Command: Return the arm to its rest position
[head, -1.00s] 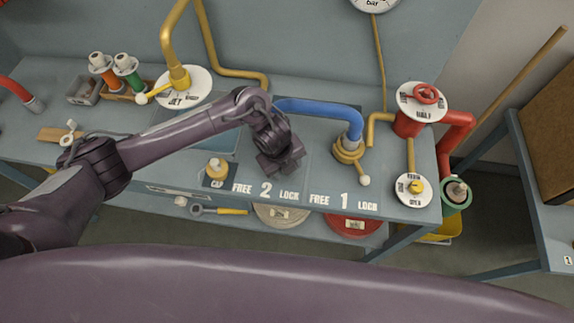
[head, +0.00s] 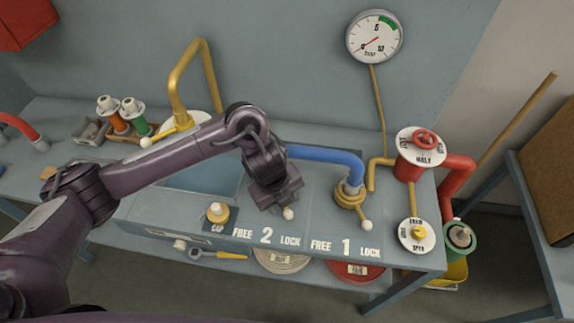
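My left arm (head: 165,155) reaches in from the left over the bench. Its gripper (head: 277,203) points down above the station marked 2 and hides what is under it. A white ball knob (head: 288,214) shows just by the fingertips; I cannot tell whether they touch it. The finger gap is not clear, so open or shut cannot be told. The blue hose (head: 325,158) runs from behind the gripper to a brass coupling (head: 349,194) at station 1. My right gripper is not in view.
A brass cap (head: 217,212) sits left of station 2. A red valve (head: 420,155) and a round dial (head: 417,236) stand at the right. Orange and green fittings (head: 132,115) stand at the back left. A pressure gauge (head: 374,37) hangs on the wall.

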